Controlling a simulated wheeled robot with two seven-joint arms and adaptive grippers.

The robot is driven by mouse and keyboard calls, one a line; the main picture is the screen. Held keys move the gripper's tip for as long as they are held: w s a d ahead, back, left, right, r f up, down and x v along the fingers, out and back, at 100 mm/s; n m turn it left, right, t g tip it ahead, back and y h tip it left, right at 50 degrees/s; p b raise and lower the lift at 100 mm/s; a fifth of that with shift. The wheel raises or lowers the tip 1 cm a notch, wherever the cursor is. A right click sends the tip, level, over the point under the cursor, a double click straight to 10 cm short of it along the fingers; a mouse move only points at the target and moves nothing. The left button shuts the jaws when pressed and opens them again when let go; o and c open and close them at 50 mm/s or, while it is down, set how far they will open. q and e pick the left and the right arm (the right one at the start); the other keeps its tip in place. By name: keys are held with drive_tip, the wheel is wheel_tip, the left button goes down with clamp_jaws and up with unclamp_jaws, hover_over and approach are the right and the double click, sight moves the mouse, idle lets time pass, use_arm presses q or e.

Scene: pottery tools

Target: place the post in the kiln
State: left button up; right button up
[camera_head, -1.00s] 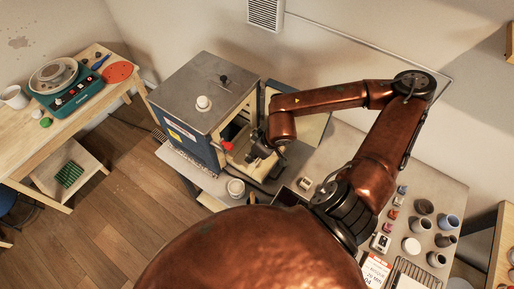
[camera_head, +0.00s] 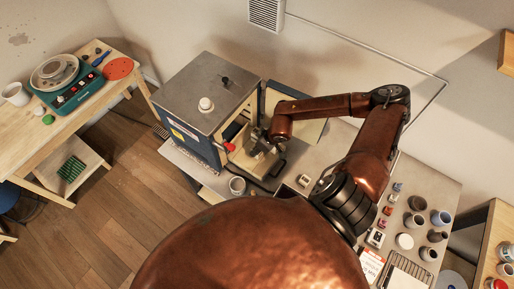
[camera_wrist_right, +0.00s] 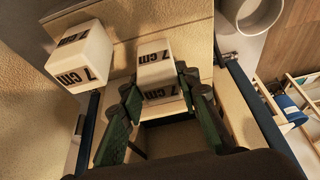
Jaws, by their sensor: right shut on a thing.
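The kiln (camera_head: 207,92) is a blue box with a grey metal top, and its door (camera_head: 300,112) stands open. My right gripper (camera_head: 262,146) is at the kiln's open front; the kiln and arm partly hide it in the head view. In the right wrist view my right gripper (camera_wrist_right: 160,92) is shut on a pale block-shaped post (camera_wrist_right: 157,68) marked "7 cm". A second "7 cm" post (camera_wrist_right: 84,55) stands to its left, apart from it. Cream kiln walls surround the fingers. I cannot tell whether the held post touches the surface beneath. My left gripper is not in view.
Several small pots and jars stand on the table's right. A wooden bench (camera_head: 30,125) holds a pottery wheel at left.

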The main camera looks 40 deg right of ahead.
drive_tip(key=shift+w+f, duration=0.1)
drive_tip(key=shift+w, duration=0.05)
drive_tip(key=o, duration=0.9)
drive_tip(key=shift+f, duration=0.1)
drive_tip(key=shift+c, duration=0.2)
drive_tip(key=shift+o, duration=2.1)
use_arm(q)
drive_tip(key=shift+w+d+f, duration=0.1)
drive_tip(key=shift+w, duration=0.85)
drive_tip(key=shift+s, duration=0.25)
use_arm(e)
drive_tip(key=shift+r, duration=0.55)
use_arm(q)
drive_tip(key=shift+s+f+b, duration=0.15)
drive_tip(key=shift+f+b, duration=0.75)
drive_tip(key=shift+b, duration=0.15)
use_arm(e)
drive_tip(key=v, duration=1.1)
